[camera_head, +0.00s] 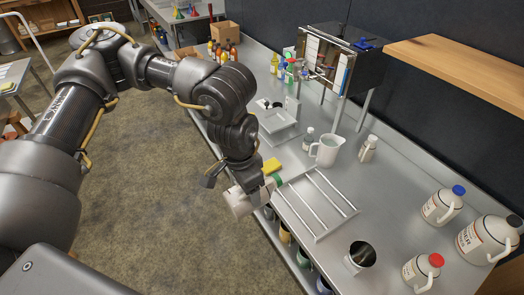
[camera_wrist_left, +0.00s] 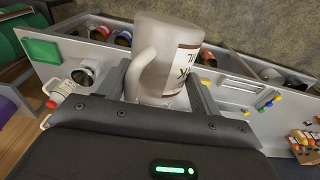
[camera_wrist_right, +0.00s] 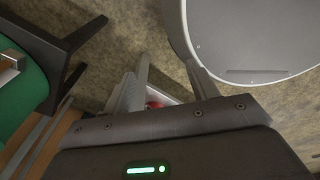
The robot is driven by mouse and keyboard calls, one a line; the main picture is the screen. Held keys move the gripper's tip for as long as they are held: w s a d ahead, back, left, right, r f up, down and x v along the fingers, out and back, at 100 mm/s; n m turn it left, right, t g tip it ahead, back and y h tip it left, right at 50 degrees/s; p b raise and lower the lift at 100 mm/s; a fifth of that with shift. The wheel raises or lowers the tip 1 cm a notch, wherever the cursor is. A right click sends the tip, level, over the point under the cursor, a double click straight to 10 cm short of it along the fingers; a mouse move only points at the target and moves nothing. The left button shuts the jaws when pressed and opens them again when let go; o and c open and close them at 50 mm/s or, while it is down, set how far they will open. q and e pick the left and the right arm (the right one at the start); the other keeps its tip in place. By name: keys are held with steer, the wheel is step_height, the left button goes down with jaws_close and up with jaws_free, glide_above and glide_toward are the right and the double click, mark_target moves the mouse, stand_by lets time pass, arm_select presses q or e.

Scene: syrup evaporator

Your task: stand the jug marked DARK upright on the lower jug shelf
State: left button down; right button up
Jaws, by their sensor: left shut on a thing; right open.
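A white jug (camera_head: 243,203) hangs tilted well over on its side in my left gripper (camera_head: 246,184), by the counter's front edge. A green cap-like part (camera_head: 278,180) shows at its right end. In the left wrist view the jug (camera_wrist_left: 172,50) sits between the fingers of the left gripper (camera_wrist_left: 160,82). Its handle is on the left, and part of a label with a letter K shows; the full word is hidden. My right gripper (camera_wrist_right: 167,68) is open and empty in its wrist view, and out of the head view. I cannot pick out the lower jug shelf for certain.
On the steel counter (camera_head: 385,195) stand a blue-capped jug (camera_head: 440,206), a red-capped jug (camera_head: 420,270) and a larger black-capped jug (camera_head: 485,240). A railed tray (camera_head: 318,207), a white pitcher (camera_head: 326,151) and a dark-topped cup (camera_head: 360,256) stand nearby. A wooden shelf (camera_head: 465,65) juts out above.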

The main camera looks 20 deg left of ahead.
arm_select(q)
steer(key=s+d+r+m+t+h, duration=0.1)
steer(key=s+d+r+m+h, duration=0.1)
steer(key=d+m+h, duration=0.45)
steer(key=s+d+r+m+h, duration=0.1)
steer(key=d+r+m+h, duration=0.15)
steer(key=d, duration=0.75)
steer(key=w+a+r+n+t+h, duration=0.1)
steer(key=w+a+n+t, duration=0.1)
steer(key=a, duration=0.2)
steer(key=w+a+r+n+t+h, duration=0.1)
steer(key=w+a+t+h, duration=0.1)
steer(key=w+a+t, duration=0.1)
steer(key=w+a+r+n+t+h+b, duration=0.1)
steer(key=w+a+n+t+h, duration=0.1)
steer(key=a, duration=0.4)
steer(key=shift+w+n+t, duration=0.25)
steer(key=shift+n+t, duration=0.05)
steer(key=shift+t, duration=0.3)
steer(key=shift+a+t, duration=0.3)
steer(key=shift+a, duration=0.25)
steer(key=shift+w+b, duration=0.1)
steer(key=shift+b, duration=0.3)
arm_select(e)
steer(key=shift+s+a+f, duration=0.1)
steer(key=shift+s+f, duration=0.05)
steer(key=shift+f, duration=0.35)
steer(key=shift+s+f, duration=0.15)
steer(key=shift+f, duration=0.3)
